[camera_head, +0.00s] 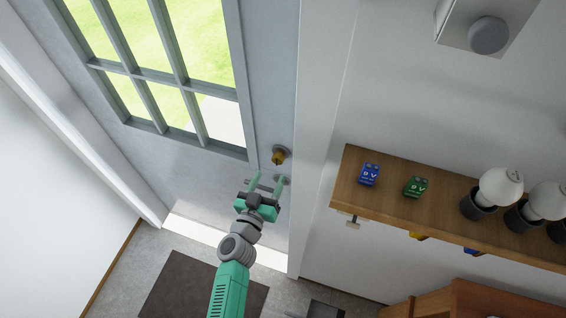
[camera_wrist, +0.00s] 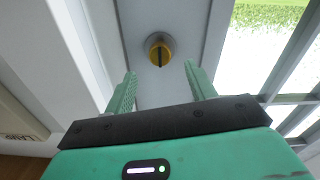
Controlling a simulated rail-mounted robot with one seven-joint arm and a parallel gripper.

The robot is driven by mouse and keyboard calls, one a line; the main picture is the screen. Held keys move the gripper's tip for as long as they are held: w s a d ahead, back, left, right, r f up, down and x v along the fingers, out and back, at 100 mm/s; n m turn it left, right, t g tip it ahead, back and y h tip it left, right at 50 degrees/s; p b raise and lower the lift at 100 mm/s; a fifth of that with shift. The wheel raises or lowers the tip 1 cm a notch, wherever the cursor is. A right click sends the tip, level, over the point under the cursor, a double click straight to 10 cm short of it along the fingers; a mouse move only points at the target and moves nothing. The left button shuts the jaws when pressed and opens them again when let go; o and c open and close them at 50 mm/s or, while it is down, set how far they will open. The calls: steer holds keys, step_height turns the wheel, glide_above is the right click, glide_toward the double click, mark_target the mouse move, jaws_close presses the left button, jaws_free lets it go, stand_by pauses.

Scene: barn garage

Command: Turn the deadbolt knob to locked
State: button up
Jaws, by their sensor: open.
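The deadbolt knob (camera_head: 279,157) is a small brass-yellow knob on a round grey plate, on the grey door (camera_head: 185,165) near its right edge. In the wrist view the knob (camera_wrist: 159,55) sits ahead of the gap between my fingers, and a dark line across its face runs up and down. My gripper (camera_head: 269,181) is open and empty, with its green fingers pointing toward the door just below the knob. In the wrist view the fingers (camera_wrist: 160,78) stand apart, one to each side of the knob, and do not appear to touch it.
The door has a window (camera_head: 189,85) with bars.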

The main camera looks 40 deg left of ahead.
mark_target(277, 161)
steer(key=b+x, duration=0.3)
steer(key=x, duration=0.3)
steer(key=shift+w+a+f, duration=0.1)
steer(key=shift+w+a, duration=0.2)
steer(key=shift+w, duration=0.35)
steer(key=shift+r, duration=0.2)
steer(key=c, duration=1)
